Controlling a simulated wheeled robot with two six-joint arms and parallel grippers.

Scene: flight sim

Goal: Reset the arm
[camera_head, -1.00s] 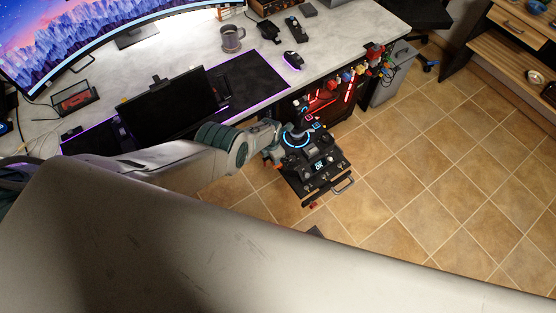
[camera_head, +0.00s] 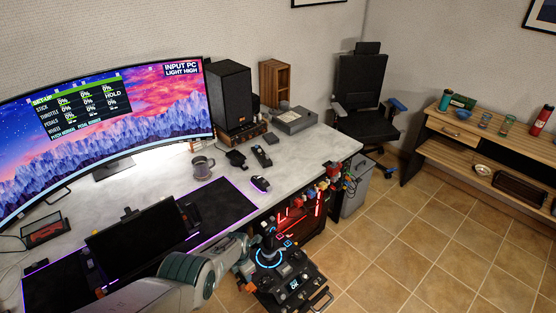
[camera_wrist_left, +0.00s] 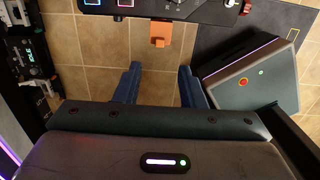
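My left arm (camera_head: 185,283) comes in from the bottom left of the head view and reaches over the desk's front edge. Its hand is beside the black control panel (camera_head: 292,284) with the joystick (camera_head: 268,238) and a glowing blue ring. The fingertips are hard to make out there. In the left wrist view my left gripper (camera_wrist_left: 160,82) has its two blue fingers apart, with only tiled floor between them. The panel's edge (camera_wrist_left: 185,10) with an orange piece (camera_wrist_left: 160,33) lies ahead of the fingers. My right gripper is in neither view.
The desk (camera_head: 235,165) holds a curved monitor (camera_head: 110,125), a mug (camera_head: 202,167), a mouse (camera_head: 260,184) and a speaker (camera_head: 230,95). A black chair (camera_head: 362,95) and a wooden shelf unit (camera_head: 465,135) stand behind. The tiled floor (camera_head: 420,240) at right is clear.

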